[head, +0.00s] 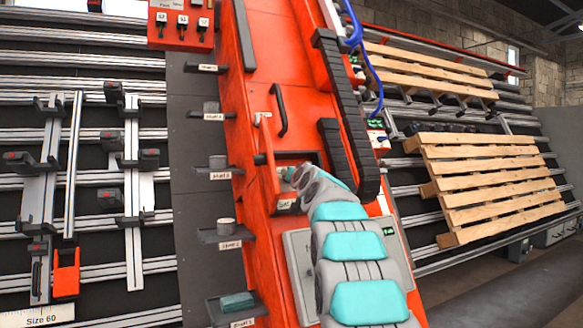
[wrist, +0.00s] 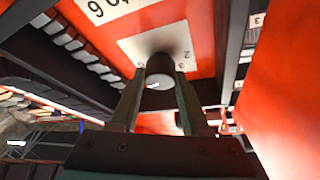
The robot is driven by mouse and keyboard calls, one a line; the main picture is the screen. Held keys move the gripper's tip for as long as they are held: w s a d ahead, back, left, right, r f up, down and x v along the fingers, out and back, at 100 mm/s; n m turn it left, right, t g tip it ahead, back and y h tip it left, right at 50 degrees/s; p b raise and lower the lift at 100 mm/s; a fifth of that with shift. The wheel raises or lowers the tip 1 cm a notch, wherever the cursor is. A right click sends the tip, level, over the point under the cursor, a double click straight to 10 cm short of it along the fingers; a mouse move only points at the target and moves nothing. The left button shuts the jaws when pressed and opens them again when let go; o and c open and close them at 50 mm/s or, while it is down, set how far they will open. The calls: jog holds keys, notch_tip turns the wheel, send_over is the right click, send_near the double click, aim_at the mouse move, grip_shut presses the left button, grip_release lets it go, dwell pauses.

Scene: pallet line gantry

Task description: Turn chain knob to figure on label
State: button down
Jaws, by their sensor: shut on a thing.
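A dark round knob with a pale end face (wrist: 159,80) stands out from a white dial plate (wrist: 132,48) on the orange machine in the wrist view. In the head view my gripper (head: 287,174) is at a recess in the orange machine; my arm hides the knob.
The orange machine (head: 283,60) has a black handle (head: 279,110) above my gripper and a black cable chain (head: 345,110) to the right. Small shelves holding parts (head: 220,233) line its left side. Wooden pallets (head: 490,180) are at the right.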

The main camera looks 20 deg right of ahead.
jog(key=shift+r+m+h+p, duration=0.1)
jog(key=shift+m+h+p, duration=0.2)
jog(key=shift+m+p, duration=0.3)
jog(key=shift+c, duration=1.9)
grip_release()
jog(key=shift+s, duration=0.1)
jog(key=b+v, duration=0.1)
jog(key=v, duration=0.6)
jog(key=shift+s+b, duration=0.25)
jog(key=shift+b, duration=0.15)
